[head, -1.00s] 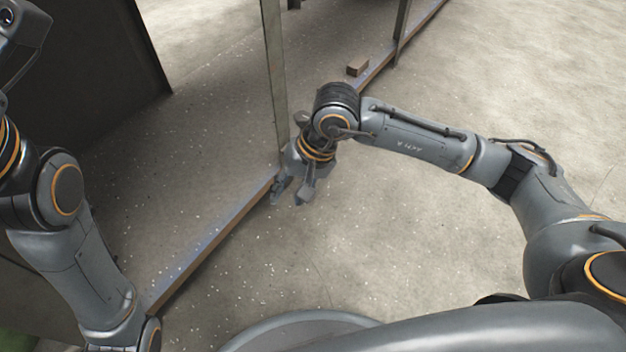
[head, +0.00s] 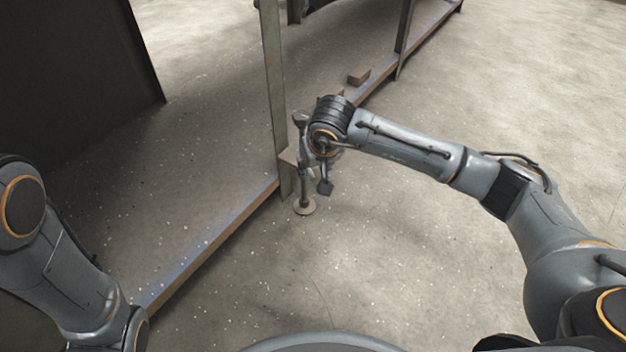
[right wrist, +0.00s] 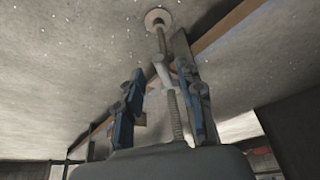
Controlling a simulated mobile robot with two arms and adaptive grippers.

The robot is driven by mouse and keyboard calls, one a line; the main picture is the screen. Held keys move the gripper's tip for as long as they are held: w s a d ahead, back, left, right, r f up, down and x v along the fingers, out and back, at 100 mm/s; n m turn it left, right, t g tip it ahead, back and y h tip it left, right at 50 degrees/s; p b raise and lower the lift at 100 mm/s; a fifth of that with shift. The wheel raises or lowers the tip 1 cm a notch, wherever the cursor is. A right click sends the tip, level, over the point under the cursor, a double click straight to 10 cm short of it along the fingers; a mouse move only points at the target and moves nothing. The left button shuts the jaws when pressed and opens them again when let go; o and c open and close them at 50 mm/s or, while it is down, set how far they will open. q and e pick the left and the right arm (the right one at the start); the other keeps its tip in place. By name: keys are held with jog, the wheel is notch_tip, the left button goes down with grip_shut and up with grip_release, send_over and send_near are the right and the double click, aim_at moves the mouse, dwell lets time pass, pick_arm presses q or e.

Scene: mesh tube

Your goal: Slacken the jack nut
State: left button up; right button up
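The jack (head: 304,206) stands upright on its round foot beside the frame post, partly hidden behind my right gripper. In the right wrist view its foot (right wrist: 158,18) is at the top, with a threaded rod (right wrist: 176,120) below. A pale sleeve-like part (right wrist: 162,76), perhaps the nut, sits along the rod between the fingers. My right gripper (head: 314,174) is at the jack, its fingers on either side of the rod. In the right wrist view, the gripper (right wrist: 161,78) is open; the right finger is nearer the rod, contact unclear. My left gripper is out of view.
A metal post (head: 275,90) rises right behind the jack from a long low floor beam (head: 215,243). A dark panel (head: 70,70) stands at left. The floor at right is clear.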

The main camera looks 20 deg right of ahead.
jog(key=shift+b+x, duration=0.35)
jog(key=shift+x, duration=0.5)
grip_shut()
